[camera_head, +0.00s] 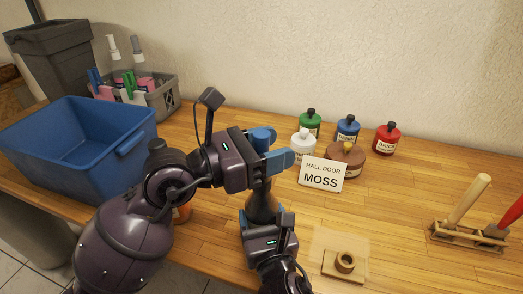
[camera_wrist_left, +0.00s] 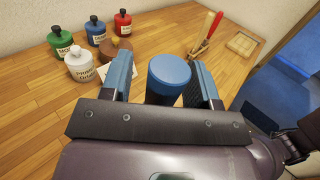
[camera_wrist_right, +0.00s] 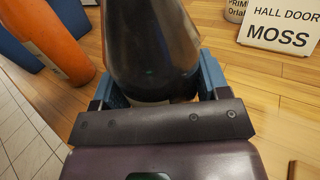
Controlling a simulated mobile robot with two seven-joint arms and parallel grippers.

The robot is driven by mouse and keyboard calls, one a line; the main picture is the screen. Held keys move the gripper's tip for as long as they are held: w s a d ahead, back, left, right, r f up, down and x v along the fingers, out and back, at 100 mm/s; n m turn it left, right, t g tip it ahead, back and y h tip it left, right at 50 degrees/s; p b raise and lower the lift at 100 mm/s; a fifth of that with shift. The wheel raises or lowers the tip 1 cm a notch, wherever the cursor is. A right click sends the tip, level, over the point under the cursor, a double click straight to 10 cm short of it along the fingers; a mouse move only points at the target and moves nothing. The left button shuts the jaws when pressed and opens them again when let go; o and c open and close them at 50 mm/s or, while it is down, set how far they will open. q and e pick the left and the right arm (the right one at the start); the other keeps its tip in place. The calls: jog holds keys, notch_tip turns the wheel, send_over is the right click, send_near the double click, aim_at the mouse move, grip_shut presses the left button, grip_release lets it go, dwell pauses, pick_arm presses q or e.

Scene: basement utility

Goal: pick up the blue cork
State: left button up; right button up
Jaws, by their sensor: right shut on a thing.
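The blue cork (camera_head: 262,137) stands above a dark bottle (camera_head: 262,203); the joint between them is hidden by my left gripper. My left gripper (camera_wrist_left: 160,61) is open, with one finger on each side of the cork (camera_wrist_left: 168,78). A narrow gap shows between the cork and the left-hand finger. My right gripper (camera_head: 266,222) is lower down and shut on the dark bottle, whose body fills the middle of the right wrist view (camera_wrist_right: 152,45).
A blue bin (camera_head: 70,150) stands left, with a grey caddy (camera_head: 160,97) behind. Small paint bottles (camera_head: 347,131) and a "MOSS" sign (camera_head: 322,175) stand behind right. An orange object (camera_wrist_right: 45,42) is beside the bottle. A wooden ring block (camera_head: 344,265) and tool rack (camera_head: 465,236) lie right.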

pick_arm(q)
jog(key=c, duration=0.9)
jog(key=shift+r, duration=0.1)
notch_tip(320, 180, up, 10)
jog(key=shift+f, duration=0.1)
jog(key=shift+r, duration=3.15)
jog(key=shift+w+r+x, duration=0.15)
jog(key=shift+r+x, duration=0.15)
jog(key=shift+x, duration=1.35)
jog(key=shift+w+r+x, duration=0.1)
jog(key=shift+r+x, duration=0.15)
jog(key=shift+x, duration=1.4)
jog(key=shift+w+r+x, duration=0.15)
jog(key=shift+r+x, duration=0.15)
jog(key=shift+x, duration=1.35)
jog(key=shift+a, duration=0.15)
pick_arm(e)
jog(key=o, duration=1.2)
jog(key=shift+o, duration=0.2)
